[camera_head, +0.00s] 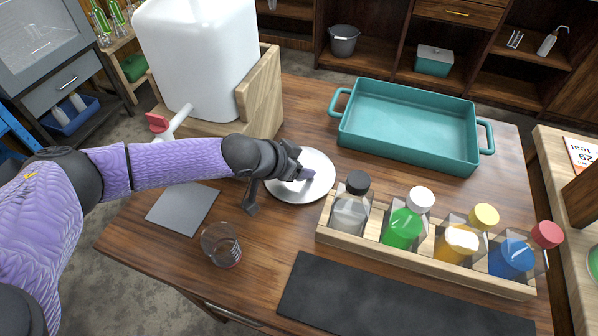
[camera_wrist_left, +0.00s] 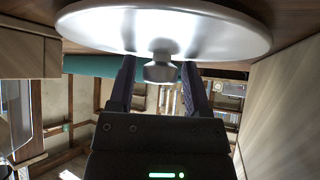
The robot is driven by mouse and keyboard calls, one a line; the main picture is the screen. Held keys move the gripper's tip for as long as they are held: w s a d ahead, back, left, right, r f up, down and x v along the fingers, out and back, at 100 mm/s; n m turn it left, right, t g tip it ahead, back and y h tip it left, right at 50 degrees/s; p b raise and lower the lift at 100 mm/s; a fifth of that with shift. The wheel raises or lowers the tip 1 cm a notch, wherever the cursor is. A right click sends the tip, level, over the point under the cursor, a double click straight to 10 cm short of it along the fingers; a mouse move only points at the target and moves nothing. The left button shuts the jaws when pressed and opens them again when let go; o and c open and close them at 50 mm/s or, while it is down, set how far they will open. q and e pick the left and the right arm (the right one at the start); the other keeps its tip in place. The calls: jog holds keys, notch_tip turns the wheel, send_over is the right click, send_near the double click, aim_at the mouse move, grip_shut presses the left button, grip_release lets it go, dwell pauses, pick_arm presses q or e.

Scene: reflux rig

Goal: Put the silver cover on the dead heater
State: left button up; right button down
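The silver cover (camera_head: 313,190) is a round, shiny disc by the table's middle, beside the wooden stand of the white tank. In the left wrist view the cover (camera_wrist_left: 165,22) fills the top, with its small knob (camera_wrist_left: 160,70) toward my gripper. My left gripper (camera_head: 297,176) is over the cover in the head view. In the left wrist view its two dark fingers (camera_wrist_left: 160,84) stand apart on either side of the knob, with gaps showing. No heater can be made out for sure. My right gripper is not in view.
A grey square plate (camera_head: 183,208) and a glass beaker (camera_head: 221,246) are at the left. A wooden rack (camera_head: 345,238) of capped bottles stands right of the cover. A teal tray (camera_head: 408,122) is behind, a dark mat (camera_head: 385,302) in front. The white tank (camera_head: 200,55) stands close behind my arm.

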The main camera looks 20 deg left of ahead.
pick_arm(q)
grip_shut()
